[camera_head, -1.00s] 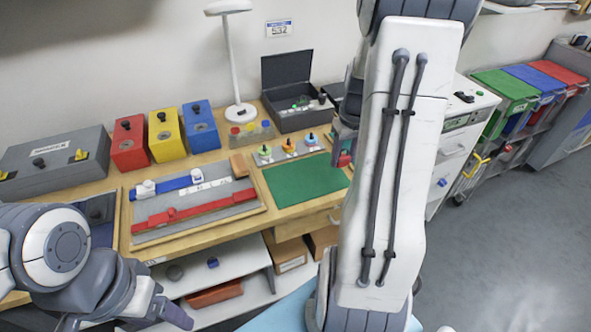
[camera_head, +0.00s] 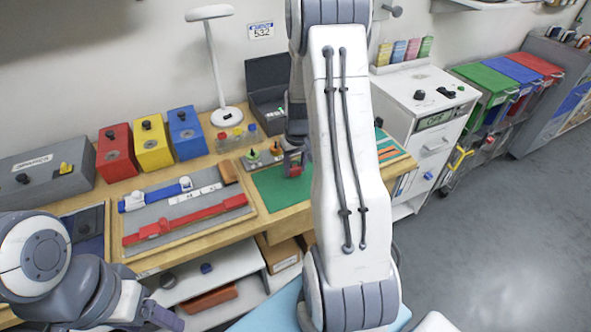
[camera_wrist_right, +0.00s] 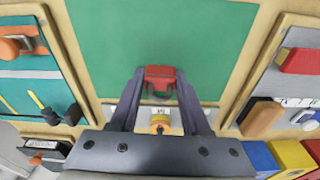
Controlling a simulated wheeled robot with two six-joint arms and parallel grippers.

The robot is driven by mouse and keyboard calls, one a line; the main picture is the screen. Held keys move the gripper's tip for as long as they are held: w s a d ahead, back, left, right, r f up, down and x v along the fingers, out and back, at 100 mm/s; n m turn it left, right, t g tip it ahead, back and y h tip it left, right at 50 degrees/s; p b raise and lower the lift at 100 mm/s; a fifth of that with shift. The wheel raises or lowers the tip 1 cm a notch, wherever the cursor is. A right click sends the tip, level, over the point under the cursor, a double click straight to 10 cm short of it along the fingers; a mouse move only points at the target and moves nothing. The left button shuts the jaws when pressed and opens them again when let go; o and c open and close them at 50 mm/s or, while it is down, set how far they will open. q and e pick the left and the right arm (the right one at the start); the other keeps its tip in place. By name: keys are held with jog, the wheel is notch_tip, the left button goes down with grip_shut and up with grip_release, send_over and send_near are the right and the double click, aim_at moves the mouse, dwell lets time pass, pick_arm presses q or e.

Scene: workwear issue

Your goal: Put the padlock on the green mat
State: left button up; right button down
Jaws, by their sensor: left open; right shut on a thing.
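A red padlock (camera_wrist_right: 160,78) is between the fingertips of my right gripper (camera_wrist_right: 160,84), which is shut on it. In the right wrist view it appears over the green mat (camera_wrist_right: 160,30), near the mat's edge by the peg stand. In the head view the padlock (camera_head: 295,170) shows as a small red patch at my right gripper (camera_head: 295,157), over the green mat (camera_head: 268,186). I cannot tell whether it touches the mat. My right arm hides part of the mat. My left gripper (camera_head: 165,312) is open and empty, low at the left, away from the mat.
A stand with coloured knobs (camera_head: 262,158) is just behind the mat. A grey board with red and blue straps (camera_head: 180,205) lies left of it. Red, yellow and blue boxes (camera_head: 152,144) and a lamp (camera_head: 226,117) stand at the back.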

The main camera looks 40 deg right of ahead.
jog(key=shift+f, duration=1.05)
jog(key=shift+f, duration=0.15)
jog(key=shift+c, duration=1.8)
grip_release()
